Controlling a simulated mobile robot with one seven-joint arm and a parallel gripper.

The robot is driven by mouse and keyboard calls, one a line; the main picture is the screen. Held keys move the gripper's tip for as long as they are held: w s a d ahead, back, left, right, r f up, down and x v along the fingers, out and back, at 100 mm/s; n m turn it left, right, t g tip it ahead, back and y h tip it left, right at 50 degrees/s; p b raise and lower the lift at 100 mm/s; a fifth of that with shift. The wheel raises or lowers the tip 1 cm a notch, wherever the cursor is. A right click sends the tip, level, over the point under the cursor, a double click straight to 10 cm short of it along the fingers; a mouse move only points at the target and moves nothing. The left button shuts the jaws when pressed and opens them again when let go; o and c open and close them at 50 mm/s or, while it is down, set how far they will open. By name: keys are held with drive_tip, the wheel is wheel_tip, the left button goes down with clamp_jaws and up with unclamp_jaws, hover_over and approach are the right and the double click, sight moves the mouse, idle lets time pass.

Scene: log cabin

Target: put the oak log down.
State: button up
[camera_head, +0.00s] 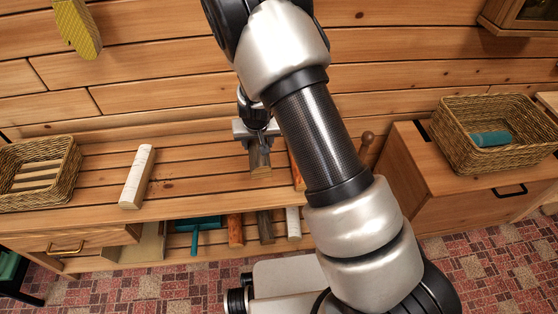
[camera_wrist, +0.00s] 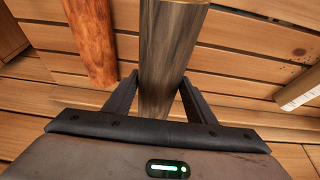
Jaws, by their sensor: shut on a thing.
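My gripper (camera_head: 257,138) is over the wooden bench (camera_head: 190,165), in front of the plank wall. It is shut on the oak log (camera_head: 260,160), which has grey-brown bark and a paler end. In the wrist view the oak log (camera_wrist: 172,55) stands between the two fingers of my gripper (camera_wrist: 158,92) and runs away from the palm. In the head view the gripper hides part of the log. I cannot tell whether the log touches the bench top.
A white birch log (camera_head: 137,177) lies left of the oak log, with clear boards between. An orange-brown log (camera_wrist: 92,38) is close on the other side, mostly hidden by my arm in the head view. A wicker basket (camera_head: 68,185) stands at the left end. Several logs lie below.

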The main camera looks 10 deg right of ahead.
wheel_tip(320, 180, down, 10)
drive_tip(key=b, duration=0.3)
drive_tip(key=shift+r, duration=0.25)
drive_tip(key=shift+f, duration=0.1)
drive_tip(key=shift+f, duration=0.15)
drive_tip(key=o, duration=1.5)
